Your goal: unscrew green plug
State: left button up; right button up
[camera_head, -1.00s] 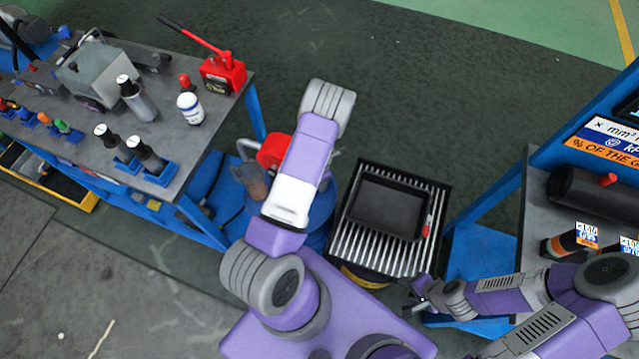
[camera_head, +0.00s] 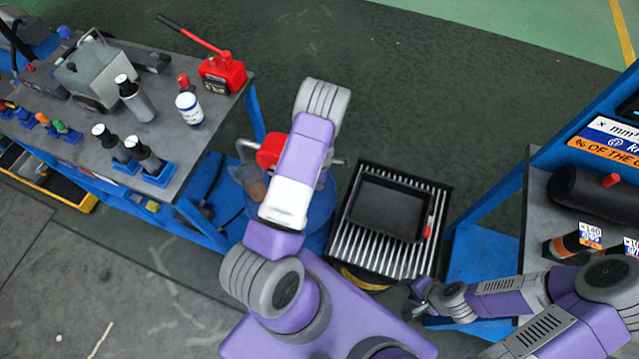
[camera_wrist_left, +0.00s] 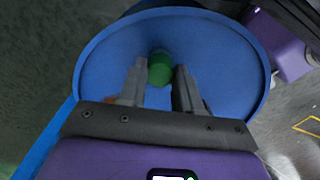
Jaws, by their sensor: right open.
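The green plug (camera_wrist_left: 160,68) stands on the round blue drum top (camera_wrist_left: 215,60) in the left wrist view. My left gripper (camera_wrist_left: 160,72) is over the drum, with its fingers apart on either side of the plug and narrow gaps showing. I cannot tell how deep the plug sits between them. In the head view my left arm covers the plug and most of the left gripper; part of the blue drum (camera_head: 318,222) shows beside it. My right gripper (camera_head: 415,300) is open and empty, low beside the slatted stand.
A black tray (camera_head: 385,208) lies on the slatted stand (camera_head: 345,235) right of the drum. The left workbench (camera_head: 215,125) holds bottles and a red hand pump (camera_head: 222,73). A red object (camera_head: 271,150) is behind the drum. Another bench (camera_head: 535,215) is at right.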

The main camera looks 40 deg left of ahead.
pick_arm(q)
grip_shut()
jog(key=shift+r, duration=0.1)
jog(key=n+p, duration=0.1)
jog(key=n, duration=0.2)
jog(key=shift+n, duration=1.1)
jog(key=shift+r+n+p, duration=0.1)
jog(key=shift+n+p, duration=0.4)
jog(key=shift+n, duration=0.6)
jog(key=n, duration=0.3)
jog(key=shift+p, duration=0.3)
